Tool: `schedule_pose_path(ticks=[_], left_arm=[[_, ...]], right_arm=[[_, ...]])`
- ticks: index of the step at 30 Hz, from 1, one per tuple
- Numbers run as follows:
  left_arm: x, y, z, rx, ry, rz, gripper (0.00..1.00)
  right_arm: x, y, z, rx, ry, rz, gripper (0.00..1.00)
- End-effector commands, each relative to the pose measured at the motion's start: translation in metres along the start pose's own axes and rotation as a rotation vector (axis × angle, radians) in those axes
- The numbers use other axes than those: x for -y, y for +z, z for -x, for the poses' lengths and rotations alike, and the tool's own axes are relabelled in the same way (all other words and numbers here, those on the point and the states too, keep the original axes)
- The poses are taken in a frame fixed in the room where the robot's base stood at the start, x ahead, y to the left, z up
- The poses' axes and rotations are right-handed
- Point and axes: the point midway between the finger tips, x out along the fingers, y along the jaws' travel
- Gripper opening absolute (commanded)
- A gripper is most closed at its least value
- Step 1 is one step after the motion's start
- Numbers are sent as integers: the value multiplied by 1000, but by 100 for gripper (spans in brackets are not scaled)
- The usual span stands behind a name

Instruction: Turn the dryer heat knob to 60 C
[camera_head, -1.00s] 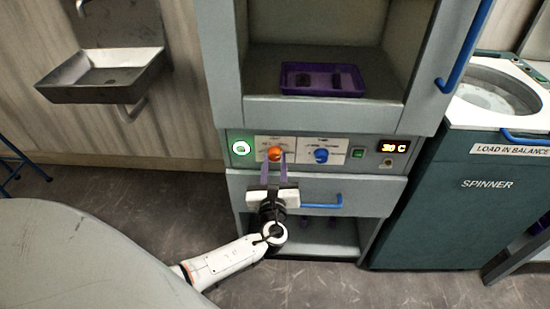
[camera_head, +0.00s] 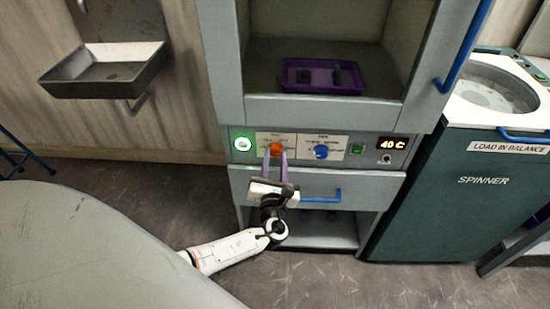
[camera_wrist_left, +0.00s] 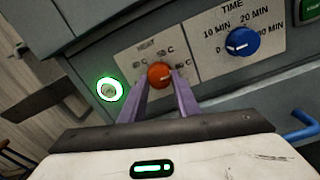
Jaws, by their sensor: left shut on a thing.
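The orange heat knob (camera_head: 276,149) sits on the dryer's control panel under the HEAT label. In the left wrist view the heat knob (camera_wrist_left: 160,75) is between the two purple fingers of my left gripper (camera_wrist_left: 160,88), which is shut on it. In the head view my left gripper (camera_head: 277,160) reaches up to the panel from below, its wrist tilted. The temperature marks around the knob are partly blurred. My right gripper is not in view.
The blue time knob (camera_head: 321,152) is right of the heat knob, with a green button (camera_head: 357,150) beyond it. A blue drawer handle (camera_head: 322,197) is just below. A purple tray (camera_head: 322,77) sits in the open chamber above. The spinner (camera_head: 470,190) stands at right.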

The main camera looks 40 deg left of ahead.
Motion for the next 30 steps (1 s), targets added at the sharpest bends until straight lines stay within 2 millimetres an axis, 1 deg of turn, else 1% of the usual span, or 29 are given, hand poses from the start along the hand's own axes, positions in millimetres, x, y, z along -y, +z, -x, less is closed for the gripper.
schedule_pose_path(ticks=[6,7,9,10,20,23,26,30], left_arm=[[0,-1,0,-1,0,-3,6],[0,-1,0,-1,0,-3,32],[0,-1,0,-1,0,-3,44],[0,-1,0,-1,0,-2,48],[0,0,3,-1,0,0,48],[0,-1,13,-2,-2,-1,48],[0,-1,31,-3,-2,1,48],[0,-2,60,-4,-2,0,48]], right_arm=[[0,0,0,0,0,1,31],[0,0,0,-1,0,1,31],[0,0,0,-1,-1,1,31],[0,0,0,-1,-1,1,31],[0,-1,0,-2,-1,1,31],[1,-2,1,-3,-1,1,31],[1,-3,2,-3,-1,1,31],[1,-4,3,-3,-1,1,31]])
